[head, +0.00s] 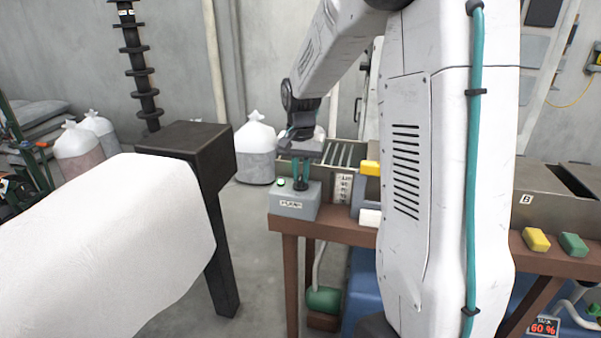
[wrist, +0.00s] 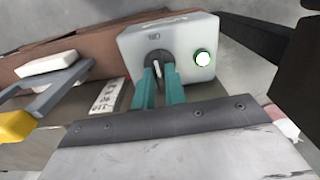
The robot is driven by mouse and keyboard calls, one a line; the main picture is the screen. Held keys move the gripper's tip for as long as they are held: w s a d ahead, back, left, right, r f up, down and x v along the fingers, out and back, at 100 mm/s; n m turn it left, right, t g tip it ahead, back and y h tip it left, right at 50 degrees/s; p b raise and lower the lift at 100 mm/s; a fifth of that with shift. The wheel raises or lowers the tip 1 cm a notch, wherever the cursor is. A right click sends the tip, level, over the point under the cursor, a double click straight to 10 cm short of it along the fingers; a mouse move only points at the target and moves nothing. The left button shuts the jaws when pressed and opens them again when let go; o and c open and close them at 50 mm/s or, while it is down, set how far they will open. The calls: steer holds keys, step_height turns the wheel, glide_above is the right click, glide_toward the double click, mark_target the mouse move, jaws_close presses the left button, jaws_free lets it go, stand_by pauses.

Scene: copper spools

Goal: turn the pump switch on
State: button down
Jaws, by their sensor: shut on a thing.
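The pump switch box (head: 295,203) is a small grey box with a label on its front, standing on the left end of the brown table. A green lamp (head: 281,183) on its top glows; in the wrist view the lamp (wrist: 203,58) shows a bright white centre and green rim. The dark round knob (wrist: 153,58) sits beside the lamp. My gripper (head: 300,184) points down at the box. Its teal fingers (wrist: 158,75) are shut on the knob's handle, which they partly hide. The knob's exact angle is hard to read.
A roller conveyor (head: 343,154) lies behind the box. A yellow block (head: 370,168) and a white block (head: 370,218) are to its right. A dark post with a white-covered roll (head: 120,240) stands left. A green pump (head: 323,299) sits below the table.

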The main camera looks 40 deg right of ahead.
mark_target(301, 176)
steer(key=shift+m, duration=0.3)
stand_by(0.4)
steer(key=c, duration=1.4)
jaws_free()
steer(key=shift+c, duration=0.2)
step_height(301, 176, up, 8)
steer(key=shift+f, duration=0.1)
